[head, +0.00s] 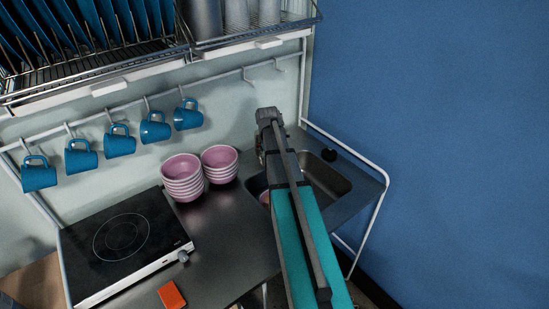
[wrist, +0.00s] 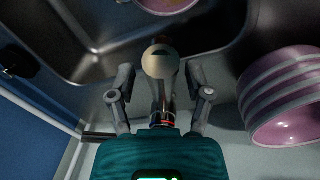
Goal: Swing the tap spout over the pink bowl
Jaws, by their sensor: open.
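My gripper (wrist: 158,78) is open in the wrist view, with one finger on each side of the tap (wrist: 158,62). The tap's pale rounded end sits between the fingers. I cannot tell whether either finger touches it. A pink bowl (wrist: 165,4) lies in the sink beyond the tap, cut off by the top edge of the wrist view. In the head view, a small part of the pink bowl (head: 264,198) shows in the sink, left of my arm. My arm hides the tap there, and the fingers cannot be made out.
The steel sink (head: 335,180) is set in the counter at the right, near a blue wall. Two stacks of pink bowls (head: 182,180) stand left of it, one close to my gripper's right in the wrist view (wrist: 284,98). Blue mugs (head: 154,128) hang from a rail; a hob (head: 122,235) sits left.

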